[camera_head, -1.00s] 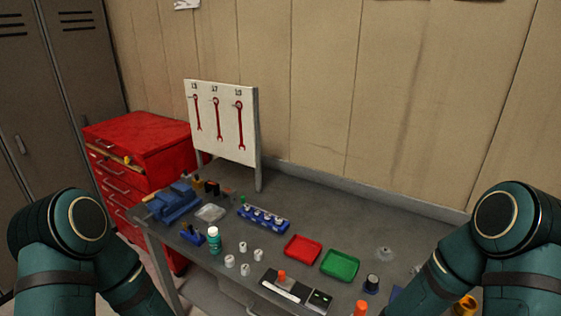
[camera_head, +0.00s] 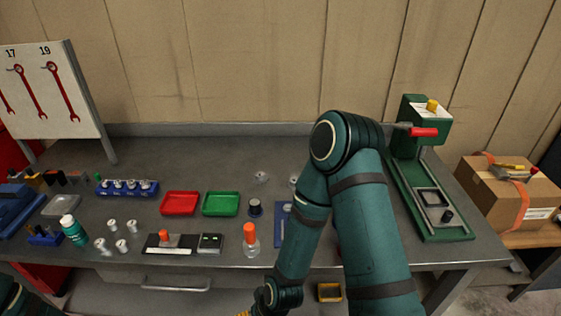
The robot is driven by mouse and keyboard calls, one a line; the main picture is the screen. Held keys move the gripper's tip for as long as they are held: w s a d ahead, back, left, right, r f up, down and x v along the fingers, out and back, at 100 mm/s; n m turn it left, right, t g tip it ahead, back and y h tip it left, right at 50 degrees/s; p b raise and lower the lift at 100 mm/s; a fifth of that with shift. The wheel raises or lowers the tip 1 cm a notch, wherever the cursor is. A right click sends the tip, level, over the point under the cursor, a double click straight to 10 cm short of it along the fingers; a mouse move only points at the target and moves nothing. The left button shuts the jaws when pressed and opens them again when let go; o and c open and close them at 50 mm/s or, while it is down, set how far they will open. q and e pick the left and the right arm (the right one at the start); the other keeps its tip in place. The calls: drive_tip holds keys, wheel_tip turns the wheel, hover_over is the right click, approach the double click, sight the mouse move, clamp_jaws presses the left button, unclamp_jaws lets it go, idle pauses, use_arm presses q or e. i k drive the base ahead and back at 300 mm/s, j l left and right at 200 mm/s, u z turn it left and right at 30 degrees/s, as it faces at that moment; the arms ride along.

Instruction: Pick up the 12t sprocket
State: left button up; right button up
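I cannot pick out the 12t sprocket for certain. Two small pale metallic round pieces, one (camera_head: 262,177) left of my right arm and one (camera_head: 293,181) beside it, lie on the back middle of the grey bench (camera_head: 330,262); their teeth are too small to count. My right arm crosses the bench front and hides part of the blue mat (camera_head: 284,222) and what lies behind the arm. Its wrist reaches the bottom edge, and the gripper's fingers are out of frame. Only a bit of my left arm shows at the bottom left corner; its gripper is out of view.
A red tray (camera_head: 180,203) and a green tray (camera_head: 221,204) sit mid-bench. An orange-capped bottle (camera_head: 250,240), a dark round pot (camera_head: 255,208) and a scale (camera_head: 209,243) stand near the front. A green press (camera_head: 427,190) stands at right, with a cardboard box (camera_head: 510,200) beyond.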

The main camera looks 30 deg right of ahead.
sight(291, 183)
drive_tip(key=z, duration=1)
